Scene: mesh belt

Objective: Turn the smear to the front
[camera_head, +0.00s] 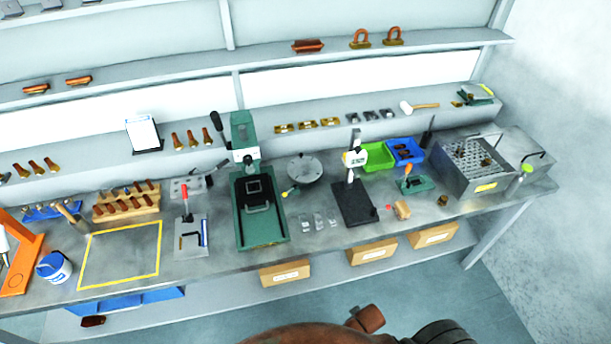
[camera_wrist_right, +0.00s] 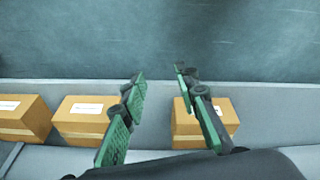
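I cannot make out a smear on any part in these frames. My left gripper is in neither view.
A green press (camera_head: 262,222), a black-based stand (camera_head: 354,203), green (camera_head: 378,157) and blue (camera_head: 406,150) bins and a perforated metal tank (camera_head: 476,166) crowd the bench. A yellow-outlined area (camera_head: 120,254) is clear. Cardboard boxes (camera_head: 285,273) sit below; one box (camera_wrist_right: 92,120) shows near my right gripper.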

